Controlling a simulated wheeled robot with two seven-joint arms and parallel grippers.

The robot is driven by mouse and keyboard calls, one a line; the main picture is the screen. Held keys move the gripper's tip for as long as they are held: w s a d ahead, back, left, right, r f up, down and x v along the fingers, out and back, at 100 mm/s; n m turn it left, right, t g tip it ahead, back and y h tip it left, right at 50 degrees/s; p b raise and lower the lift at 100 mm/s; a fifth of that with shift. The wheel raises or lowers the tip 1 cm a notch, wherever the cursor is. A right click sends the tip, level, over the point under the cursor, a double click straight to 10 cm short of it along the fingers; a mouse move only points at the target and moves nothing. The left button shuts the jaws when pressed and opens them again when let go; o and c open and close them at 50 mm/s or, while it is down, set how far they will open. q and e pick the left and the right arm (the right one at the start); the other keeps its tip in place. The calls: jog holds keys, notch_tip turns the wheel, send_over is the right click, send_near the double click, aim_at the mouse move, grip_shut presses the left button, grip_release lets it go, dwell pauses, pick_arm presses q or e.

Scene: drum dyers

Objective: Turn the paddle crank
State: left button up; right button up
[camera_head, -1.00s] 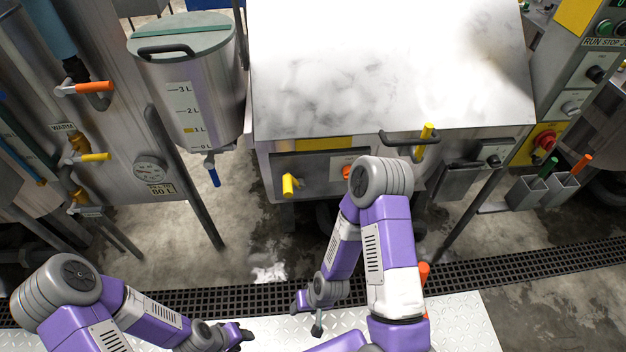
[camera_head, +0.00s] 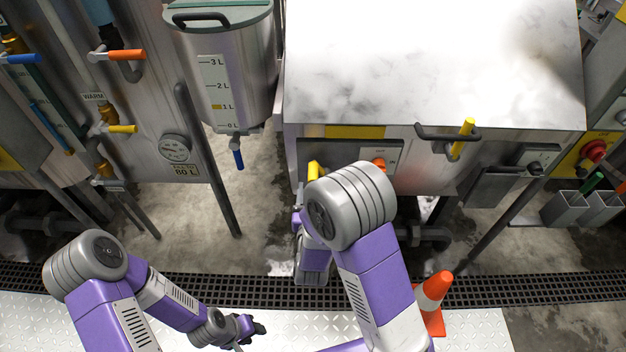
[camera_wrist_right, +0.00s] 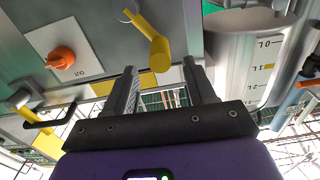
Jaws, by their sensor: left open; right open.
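The crank with a yellow grip (camera_head: 315,170) is on the front panel of the large steel machine, partly hidden behind my right arm. My left gripper (camera_head: 250,329) is open and empty, low over the pale tread plate.
An orange knob (camera_wrist_right: 62,60) is beside the crank. A black bar handle with a yellow piece (camera_head: 463,135) is farther right. A steel measuring tank (camera_head: 235,80) hangs at left. An orange cone (camera_head: 434,290) stands on the tread plate (camera_head: 480,335).

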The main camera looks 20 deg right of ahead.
aim_at(313, 179)
jog(key=shift+x, duration=2.4)
jog(key=shift+c, duration=0.3)
grip_shut()
